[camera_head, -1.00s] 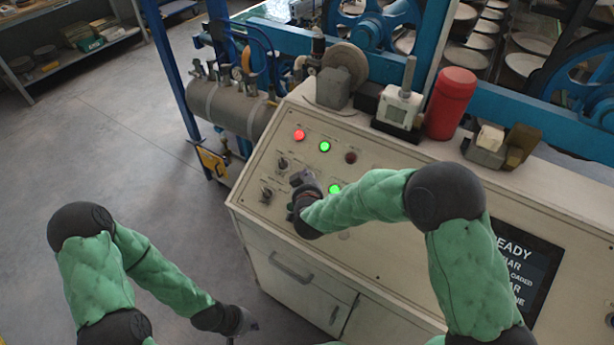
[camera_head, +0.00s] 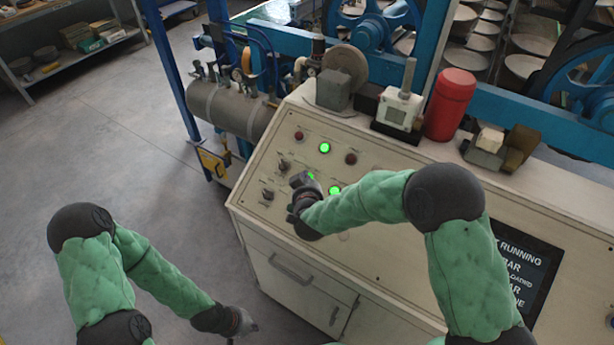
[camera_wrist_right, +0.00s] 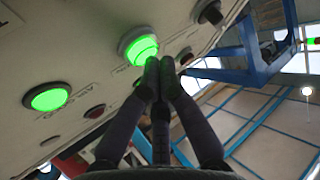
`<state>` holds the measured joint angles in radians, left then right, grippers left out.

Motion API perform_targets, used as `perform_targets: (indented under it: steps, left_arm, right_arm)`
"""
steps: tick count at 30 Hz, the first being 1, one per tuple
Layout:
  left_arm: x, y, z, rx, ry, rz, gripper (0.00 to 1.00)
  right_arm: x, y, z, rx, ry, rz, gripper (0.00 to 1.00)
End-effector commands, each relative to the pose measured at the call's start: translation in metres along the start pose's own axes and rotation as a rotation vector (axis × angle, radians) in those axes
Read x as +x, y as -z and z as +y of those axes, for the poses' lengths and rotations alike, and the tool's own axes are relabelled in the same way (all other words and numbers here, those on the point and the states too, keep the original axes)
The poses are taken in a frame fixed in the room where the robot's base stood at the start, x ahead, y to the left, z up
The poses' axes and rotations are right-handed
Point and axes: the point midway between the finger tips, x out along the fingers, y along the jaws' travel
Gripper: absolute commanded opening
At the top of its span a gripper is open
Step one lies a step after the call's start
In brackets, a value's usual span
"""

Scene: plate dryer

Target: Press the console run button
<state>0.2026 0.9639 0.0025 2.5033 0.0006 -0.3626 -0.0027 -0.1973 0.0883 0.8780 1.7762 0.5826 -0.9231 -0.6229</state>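The cream console (camera_head: 400,262) has a sloped panel of buttons and lamps. A lit green button (camera_wrist_right: 139,48) is right at the fingertips of my right gripper (camera_wrist_right: 160,65); the fingers are together with nothing between them. They overlap its edge in the right wrist view, and I cannot tell whether they touch it. In the head view a green glow (camera_head: 311,176) shows beside my right gripper (camera_head: 300,181). The console screen (camera_head: 522,270) shows a line ending in "RUNNING". My left gripper (camera_head: 243,324) is low over the floor, its fingers too small to judge.
More green lamps (camera_head: 324,148) are lit on the panel; a red lamp (camera_head: 299,136) is dark. A red cylinder (camera_head: 450,104) and a white instrument (camera_head: 399,108) stand on the console's top ledge. A grey tank (camera_head: 228,108) is behind left. Floor at left is clear.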

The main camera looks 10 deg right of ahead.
Motion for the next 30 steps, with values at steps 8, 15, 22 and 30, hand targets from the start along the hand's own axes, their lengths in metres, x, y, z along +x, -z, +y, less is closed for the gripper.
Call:
perform_targets:
  steps: [8, 15, 22, 30]
  left_arm:
    - [-0.010, 0.000, 0.004, 0.000, 0.000, 0.000, 0.00]
    - [-0.009, 0.000, 0.003, 0.000, 0.000, 0.000, 0.00]
    - [-0.019, -0.001, 0.007, 0.000, 0.000, 0.000, 0.00]
    - [-0.039, -0.001, 0.014, 0.000, 0.000, 0.000, 0.00]
  right_arm:
    - [-0.008, 0.008, -0.003, 0.000, 0.000, 0.000, 0.00]
    - [-0.008, 0.007, -0.003, 0.000, 0.000, 0.001, 0.00]
    - [-0.015, 0.016, -0.006, 0.000, 0.001, 0.002, 0.00]
    - [-0.032, 0.032, -0.012, -0.001, 0.001, 0.001, 0.00]
